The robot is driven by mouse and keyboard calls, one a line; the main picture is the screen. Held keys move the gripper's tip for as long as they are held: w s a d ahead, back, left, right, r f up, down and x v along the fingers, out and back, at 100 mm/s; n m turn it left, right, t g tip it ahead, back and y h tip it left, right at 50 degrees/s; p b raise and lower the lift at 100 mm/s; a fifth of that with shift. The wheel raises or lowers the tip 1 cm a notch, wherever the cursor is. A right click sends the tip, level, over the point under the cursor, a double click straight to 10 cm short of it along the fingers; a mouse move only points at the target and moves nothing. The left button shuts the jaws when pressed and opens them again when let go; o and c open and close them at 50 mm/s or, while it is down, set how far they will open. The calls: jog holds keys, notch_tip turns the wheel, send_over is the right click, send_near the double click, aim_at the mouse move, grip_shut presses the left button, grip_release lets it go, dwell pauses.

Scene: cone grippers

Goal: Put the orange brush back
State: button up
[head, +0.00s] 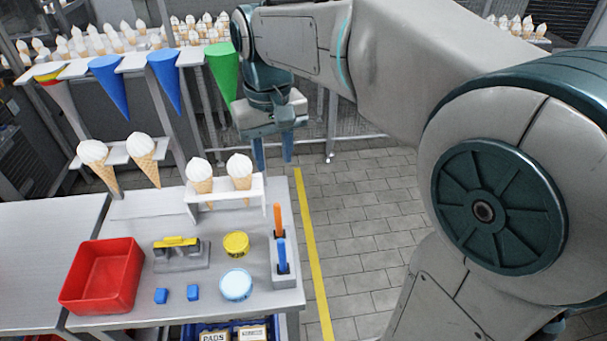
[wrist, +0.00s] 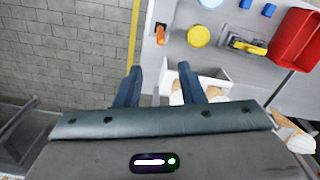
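The orange brush (head: 277,219) stands upright, handle up, at the back of a grey holder (head: 284,281) on the right edge of the grey table. A blue-handled one (head: 282,254) stands in front of it in the same holder. Their lower ends are hidden. In the wrist view the orange handle (wrist: 160,33) shows end-on, beyond the fingertips. My gripper (head: 273,162) is open and empty, with its two blue fingers pointing down, above and behind the table's back right corner. In the wrist view my gripper (wrist: 160,70) has a clear gap between its fingers.
Ice cream cones in a white stand (head: 228,199) are close to the holder. A red bin (head: 103,276), a yellow disc (head: 236,244), a light-blue disc (head: 236,285), blue blocks (head: 161,295) and a yellow-topped grey block (head: 180,258) share the table. Open floor lies right.

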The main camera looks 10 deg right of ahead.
jog(key=s+d+f+m+t, duration=0.3)
jog(key=s+d+f, duration=0.6)
jog(key=s+d, duration=0.2)
jog(key=shift+s+d, duration=0.4)
jog(key=shift+s, duration=0.15)
jog(key=shift+s, duration=0.15)
